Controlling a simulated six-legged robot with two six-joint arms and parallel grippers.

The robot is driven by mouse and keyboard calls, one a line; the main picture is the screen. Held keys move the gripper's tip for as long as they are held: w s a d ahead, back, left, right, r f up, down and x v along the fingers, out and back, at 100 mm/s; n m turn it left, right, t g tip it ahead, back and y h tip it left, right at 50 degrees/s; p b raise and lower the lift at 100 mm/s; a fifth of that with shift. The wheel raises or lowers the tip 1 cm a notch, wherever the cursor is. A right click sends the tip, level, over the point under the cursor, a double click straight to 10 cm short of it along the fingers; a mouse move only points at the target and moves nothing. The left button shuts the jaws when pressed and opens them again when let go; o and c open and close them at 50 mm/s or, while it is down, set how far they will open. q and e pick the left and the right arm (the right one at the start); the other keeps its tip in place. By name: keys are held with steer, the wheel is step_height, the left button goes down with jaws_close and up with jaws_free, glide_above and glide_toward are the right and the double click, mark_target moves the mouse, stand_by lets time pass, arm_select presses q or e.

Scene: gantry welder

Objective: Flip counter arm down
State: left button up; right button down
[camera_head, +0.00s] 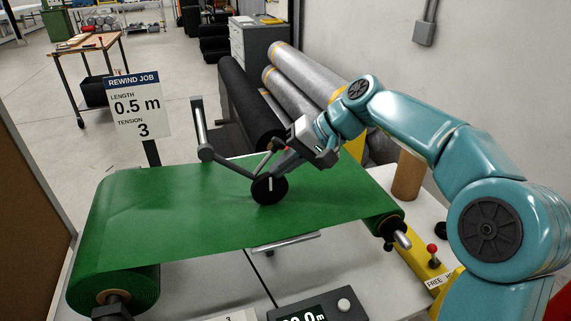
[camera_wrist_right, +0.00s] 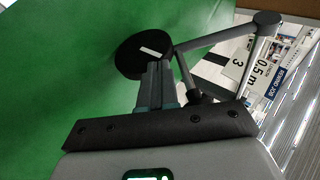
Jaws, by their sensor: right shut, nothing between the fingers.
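The counter arm (camera_head: 232,168) is a thin grey bar running from a pivot on a grey post to a black wheel (camera_head: 269,188) with a white mark. The wheel is at or just above the green sheet (camera_head: 180,208); I cannot tell if it touches. My right gripper (camera_head: 271,164) is shut and empty, its fingertips close beside the wheel and the arm's end. In the right wrist view the closed fingers (camera_wrist_right: 157,80) point at the wheel (camera_wrist_right: 143,56), and the arm (camera_wrist_right: 215,36) runs off to the upper right; contact is unclear. My left gripper is out of view.
A sign reading 0.5 m and tension 3 (camera_head: 138,106) stands behind the sheet. A green roll (camera_head: 128,288) lies at the left. A counter display (camera_head: 306,310) is at the front.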

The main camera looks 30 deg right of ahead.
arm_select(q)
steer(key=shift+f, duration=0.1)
arm_select(e)
steer(key=shift+s+a+f, duration=0.1)
steer(key=shift+s+f, duration=0.1)
steer(key=shift+f, duration=0.25)
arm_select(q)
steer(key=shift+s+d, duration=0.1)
arm_select(e)
steer(key=shift+r, duration=0.15)
